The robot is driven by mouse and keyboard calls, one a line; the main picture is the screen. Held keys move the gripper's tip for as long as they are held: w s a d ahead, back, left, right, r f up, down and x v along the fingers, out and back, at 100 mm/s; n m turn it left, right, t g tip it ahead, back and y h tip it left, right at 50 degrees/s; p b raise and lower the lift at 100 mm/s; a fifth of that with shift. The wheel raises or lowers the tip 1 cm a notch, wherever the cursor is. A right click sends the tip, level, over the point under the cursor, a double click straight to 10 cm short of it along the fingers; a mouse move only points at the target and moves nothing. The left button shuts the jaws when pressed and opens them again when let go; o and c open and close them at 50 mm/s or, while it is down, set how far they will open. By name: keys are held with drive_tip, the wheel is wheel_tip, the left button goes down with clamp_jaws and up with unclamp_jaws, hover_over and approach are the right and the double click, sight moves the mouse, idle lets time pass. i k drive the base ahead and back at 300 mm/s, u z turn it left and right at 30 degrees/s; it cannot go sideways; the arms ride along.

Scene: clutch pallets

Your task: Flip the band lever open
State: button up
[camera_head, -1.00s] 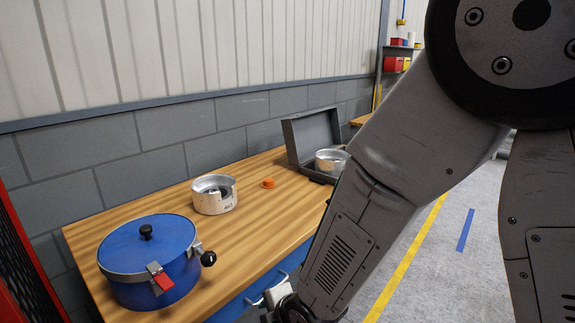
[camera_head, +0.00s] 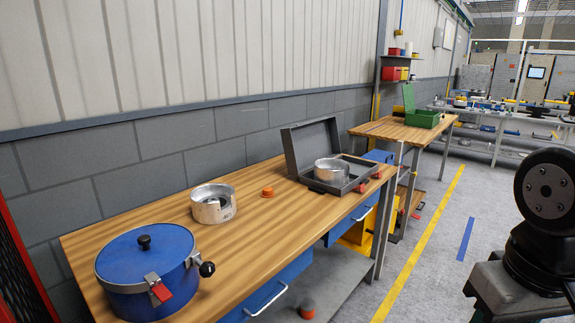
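A blue round drum (camera_head: 130,298) with a domed blue lid (camera_head: 140,252) and a black top knob (camera_head: 144,242) stands on the wooden bench at the lower left. A metal band (camera_head: 119,286) runs around the drum under the lid. The red band lever (camera_head: 162,292) sits at a metal clasp (camera_head: 152,279) on the drum's front, hanging down close to its side. A black ball knob (camera_head: 207,269) sticks out at the drum's right side. My gripper is out of view; only part of my arm shows at the right edge.
On the wooden bench (camera_head: 262,210) behind the drum stand a silver metal cup (camera_head: 213,205), an orange cap (camera_head: 268,192) and an open grey case (camera_head: 308,150) holding another metal part (camera_head: 331,172). A second table (camera_head: 385,128) with a green box (camera_head: 423,119) stands beyond. The space above the drum is clear.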

sight(163, 295)
drive_tip(key=u, duration=1.35)
drive_tip(key=k, duration=0.55)
drive_tip(key=z, duration=0.55)
drive_tip(key=i, duration=1.2)
drive_tip(key=u, duration=0.3)
